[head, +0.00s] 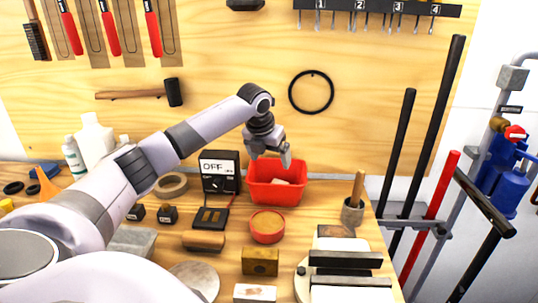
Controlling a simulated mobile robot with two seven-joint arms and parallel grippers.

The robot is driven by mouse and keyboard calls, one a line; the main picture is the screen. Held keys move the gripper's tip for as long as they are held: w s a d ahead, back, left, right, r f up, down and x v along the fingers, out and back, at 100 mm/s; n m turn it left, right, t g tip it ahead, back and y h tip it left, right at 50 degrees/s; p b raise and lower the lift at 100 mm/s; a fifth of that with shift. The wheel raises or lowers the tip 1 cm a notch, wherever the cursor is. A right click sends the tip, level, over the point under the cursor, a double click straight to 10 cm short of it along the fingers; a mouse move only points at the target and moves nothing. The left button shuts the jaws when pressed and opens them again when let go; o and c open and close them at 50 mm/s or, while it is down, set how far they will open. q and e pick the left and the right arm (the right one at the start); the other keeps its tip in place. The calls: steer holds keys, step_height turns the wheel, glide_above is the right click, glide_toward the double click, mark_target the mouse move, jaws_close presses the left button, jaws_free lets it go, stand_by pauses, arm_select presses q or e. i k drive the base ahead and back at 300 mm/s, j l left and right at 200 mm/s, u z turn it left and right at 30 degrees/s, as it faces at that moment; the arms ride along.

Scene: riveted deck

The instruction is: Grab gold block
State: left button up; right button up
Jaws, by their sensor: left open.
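The gold block (260,262), a small brassy block with a dark spot on its front, sits on the wooden bench near the front middle. My left gripper (270,156) is open, with its fingers pointing down over the back part of the red bin (276,190). It is behind and above the gold block, well apart from it. Something pale lies in the bin; I cannot tell whether the fingers hang inside its rim. My right gripper is not in view.
A round red tub (267,227) with tan contents stands just behind the gold block. A pale block (255,293) lies in front of it. A dark-jawed vise-like fixture (345,262) is at the right. A wooden-handled tool (204,240) lies to the left.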

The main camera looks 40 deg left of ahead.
mark_target(254, 261)
steer(key=k, duration=1.45)
